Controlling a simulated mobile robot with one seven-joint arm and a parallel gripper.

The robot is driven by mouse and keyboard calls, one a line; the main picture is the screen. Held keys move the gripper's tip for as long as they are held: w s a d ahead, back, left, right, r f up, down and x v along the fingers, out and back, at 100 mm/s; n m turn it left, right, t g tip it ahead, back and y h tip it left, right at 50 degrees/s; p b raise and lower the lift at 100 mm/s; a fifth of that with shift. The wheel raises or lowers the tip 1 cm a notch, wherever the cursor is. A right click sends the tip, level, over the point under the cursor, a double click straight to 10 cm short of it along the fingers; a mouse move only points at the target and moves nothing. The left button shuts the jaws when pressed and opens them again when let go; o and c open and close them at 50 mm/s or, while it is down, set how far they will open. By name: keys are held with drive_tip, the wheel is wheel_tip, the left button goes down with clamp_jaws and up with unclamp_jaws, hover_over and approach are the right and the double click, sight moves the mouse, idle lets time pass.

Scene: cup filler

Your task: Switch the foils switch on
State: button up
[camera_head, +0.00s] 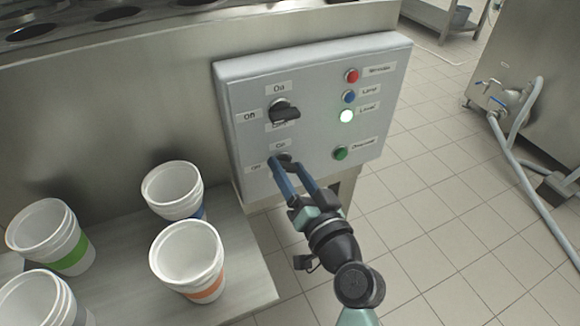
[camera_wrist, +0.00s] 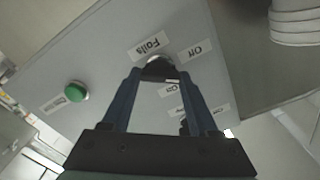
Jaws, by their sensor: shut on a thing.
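The foils switch (camera_head: 286,157) is the lower dark knob on the grey control panel (camera_head: 317,150). It is mostly hidden behind my gripper in the head view. In the wrist view the knob (camera_wrist: 157,68) shows between the fingertips, beside an upside-down "Foils" label (camera_wrist: 152,45) and an "Off" label (camera_wrist: 195,50). My gripper (camera_head: 282,164) has its blue fingers on either side of the knob and is shut on it; it also shows in the wrist view (camera_wrist: 160,74). An "On" label (camera_head: 280,146) sits above the knob. The knob's exact angle cannot be told.
Above it is another black rotary knob (camera_head: 284,112). To the right are a red button (camera_head: 351,76), a blue one (camera_head: 348,97), a lit light (camera_head: 346,116) and a green button (camera_head: 340,153). Several white cups (camera_head: 188,250) stand on a metal shelf at left.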

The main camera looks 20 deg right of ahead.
drive_tip(key=m+p, duration=0.2)
drive_tip(key=m, duration=0.4)
drive_tip(key=m+p, duration=0.2)
drive_tip(key=m, duration=0.3)
drive_tip(key=shift+f, duration=0.2)
idle(0.5)
drive_tip(key=o, duration=1.4)
drive_tip(key=shift+s+d, duration=0.1)
drive_tip(key=shift+s, duration=0.05)
drive_tip(key=s, duration=0.6)
drive_tip(key=s+p, duration=0.1)
drive_tip(key=s, duration=0.5)
drive_tip(key=shift+s+d, duration=0.2)
drive_tip(key=shift+s, duration=0.2)
